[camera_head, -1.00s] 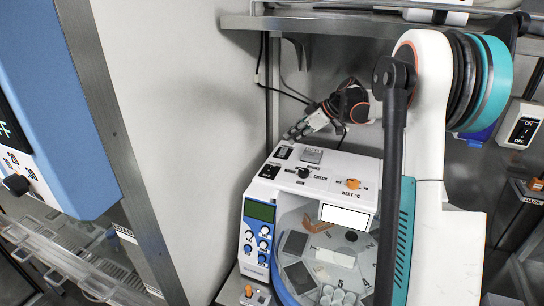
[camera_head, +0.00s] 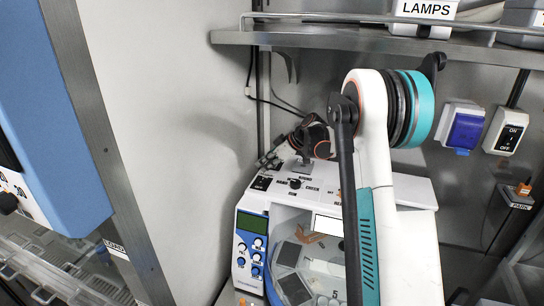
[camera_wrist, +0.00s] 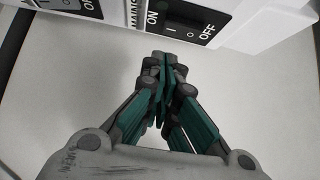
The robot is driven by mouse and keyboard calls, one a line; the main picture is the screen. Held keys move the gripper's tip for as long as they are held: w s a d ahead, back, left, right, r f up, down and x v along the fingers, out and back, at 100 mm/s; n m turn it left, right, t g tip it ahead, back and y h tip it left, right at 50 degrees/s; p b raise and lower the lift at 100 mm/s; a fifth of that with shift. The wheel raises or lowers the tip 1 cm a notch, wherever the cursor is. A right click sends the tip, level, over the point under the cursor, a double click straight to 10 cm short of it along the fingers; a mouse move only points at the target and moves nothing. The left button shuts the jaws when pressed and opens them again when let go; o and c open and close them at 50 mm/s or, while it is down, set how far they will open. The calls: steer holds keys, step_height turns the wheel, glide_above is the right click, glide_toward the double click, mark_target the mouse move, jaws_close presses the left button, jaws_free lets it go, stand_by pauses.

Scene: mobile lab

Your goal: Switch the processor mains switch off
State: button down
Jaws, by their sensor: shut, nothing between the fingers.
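The processor (camera_head: 410,190) is a white machine with a blue-edged front panel and a clear round cover, standing in the corner. Its mains switch (camera_wrist: 184,22) is a black rocker marked ON, I, O and OFF, with a partly cut-off MAINS label beside it, at the top of the wrist view. I cannot tell which side is pressed. My gripper (camera_wrist: 162,62) is shut and empty, its fingertips just below the switch in the wrist picture; contact is unclear. In the head view my gripper (camera_head: 266,161) is at the processor's back left edge, partly hidden by my arm.
A grey wall panel (camera_head: 150,130) stands close to the left. A metal shelf (camera_head: 320,38) runs above. A separate ON/OFF wall switch (camera_head: 507,131) and a blue-covered socket (camera_head: 465,129) are on the right wall. Black cables (camera_head: 262,95) hang behind my gripper.

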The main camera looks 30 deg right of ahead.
mark_target(264, 180)
steer(key=shift+d+f, duration=0.1)
steer(key=shift+f, duration=1.25)
steer(key=shift+d+f+g+b, duration=0.15)
steer(key=shift+f+g+b, duration=0.15)
steer(key=shift+f+b, duration=0.25)
steer(key=shift+r, duration=0.2)
steer(key=shift+s+a, duration=0.1)
steer(key=shift+a, duration=0.1)
steer(key=shift+s+a+r, duration=0.25)
steer(key=shift+s+a, duration=0.15)
